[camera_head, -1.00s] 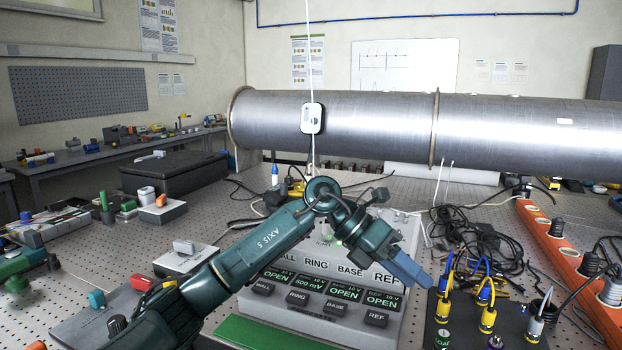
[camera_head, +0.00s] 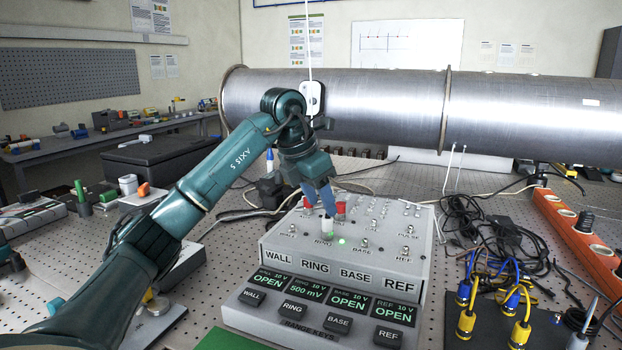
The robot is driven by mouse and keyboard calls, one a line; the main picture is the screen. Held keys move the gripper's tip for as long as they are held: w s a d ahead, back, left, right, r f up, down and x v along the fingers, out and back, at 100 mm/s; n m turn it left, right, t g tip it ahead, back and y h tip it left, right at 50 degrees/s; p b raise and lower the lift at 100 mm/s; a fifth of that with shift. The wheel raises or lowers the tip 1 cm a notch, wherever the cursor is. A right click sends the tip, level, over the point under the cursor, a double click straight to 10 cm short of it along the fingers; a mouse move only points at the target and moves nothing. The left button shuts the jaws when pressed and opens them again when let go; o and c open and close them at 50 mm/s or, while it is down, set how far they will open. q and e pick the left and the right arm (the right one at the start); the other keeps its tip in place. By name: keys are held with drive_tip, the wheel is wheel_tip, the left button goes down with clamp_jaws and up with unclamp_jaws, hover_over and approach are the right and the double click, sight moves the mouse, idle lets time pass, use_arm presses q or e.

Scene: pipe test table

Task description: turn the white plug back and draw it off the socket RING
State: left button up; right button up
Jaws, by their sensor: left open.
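The white plug (camera_head: 327,225) stands upright at the RING socket on the top of the grey test box (camera_head: 275,236). Its upper part is partly hidden by my left gripper (camera_head: 321,204), whose blue fingers point down at it. The left gripper is open; I cannot tell whether a finger touches the plug. The RING socket itself is hidden under the plug. A green light (camera_head: 342,241) shows beside it. The display (camera_head: 335,296) reads 500 mV for RING and OPEN for WALL, BASE and REF. My right gripper is not in view.
Red parts (camera_head: 340,207) stand close behind the white plug. Small metal switches rise from the box top. Black cables (camera_head: 490,225) and yellow and blue connectors (camera_head: 466,322) lie to the right. A large steel pipe (camera_head: 385,105) spans the back.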

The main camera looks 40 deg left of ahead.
sight(328, 218)
use_arm(q)
drive_tip(key=shift+x, duration=3.2)
drive_tip(key=shift+c, duration=0.6)
clamp_jaws()
drive_tip(key=n+y+p, duration=0.1)
drive_tip(key=n, duration=0.2)
drive_tip(key=shift+r, duration=0.15)
drive_tip(key=shift+a+n+y, duration=0.1)
drive_tip(key=shift+n+y, duration=0.4)
drive_tip(key=shift+n, duration=0.6)
drive_tip(key=shift+n+y+p, duration=0.4)
drive_tip(key=shift+n+p, duration=0.25)
drive_tip(key=shift+n, duration=0.25)
drive_tip(key=n, duration=0.2)
drive_tip(key=shift+n+y+p, duration=0.3)
drive_tip(key=shift+y+p, duration=0.05)
drive_tip(key=shift+y, duration=0.05)
drive_tip(key=shift+n, duration=0.4)
